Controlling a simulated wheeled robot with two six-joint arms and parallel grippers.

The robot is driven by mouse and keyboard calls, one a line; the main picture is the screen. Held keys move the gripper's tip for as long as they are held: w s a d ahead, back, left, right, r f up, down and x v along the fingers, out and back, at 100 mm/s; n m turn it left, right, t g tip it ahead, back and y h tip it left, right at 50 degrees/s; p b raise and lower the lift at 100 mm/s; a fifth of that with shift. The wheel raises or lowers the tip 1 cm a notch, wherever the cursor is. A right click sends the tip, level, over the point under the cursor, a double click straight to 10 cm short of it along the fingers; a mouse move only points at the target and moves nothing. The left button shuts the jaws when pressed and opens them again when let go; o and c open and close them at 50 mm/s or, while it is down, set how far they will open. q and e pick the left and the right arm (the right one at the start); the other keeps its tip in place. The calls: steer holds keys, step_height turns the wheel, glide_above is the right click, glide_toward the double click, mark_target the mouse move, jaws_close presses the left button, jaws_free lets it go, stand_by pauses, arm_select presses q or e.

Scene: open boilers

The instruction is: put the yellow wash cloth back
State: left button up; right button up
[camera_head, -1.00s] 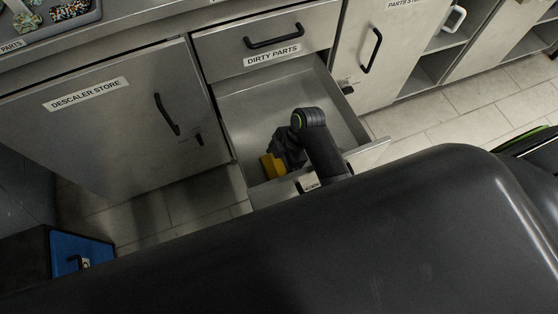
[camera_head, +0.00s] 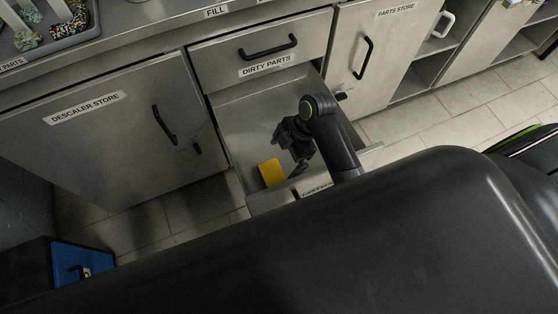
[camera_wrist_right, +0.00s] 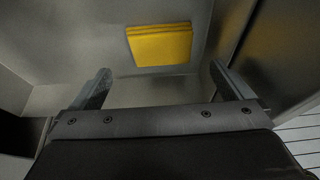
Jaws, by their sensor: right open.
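The yellow wash cloth (camera_head: 272,173) lies folded on the floor of the open drawer (camera_head: 240,117), near its front left corner. In the right wrist view the cloth (camera_wrist_right: 160,45) lies flat beyond the fingertips, clear of both fingers. My right gripper (camera_head: 297,158) is inside the drawer, just right of the cloth and apart from it. Its two fingers are spread wide with nothing between them, as the right wrist view (camera_wrist_right: 162,82) shows. My left gripper is not in view.
A closed drawer labelled DIRTY PARTS (camera_head: 265,50) sits above the open one. The DESCALER STORE door (camera_head: 95,130) is at left, and the PARTS STORE door (camera_head: 375,55) at right. A grey tray of parts (camera_head: 50,28) stands on the counter. A blue-fronted box (camera_head: 85,262) is at lower left.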

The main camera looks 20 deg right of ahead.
steer(key=shift+p+v, duration=0.3)
steer(key=shift+v, duration=1.85)
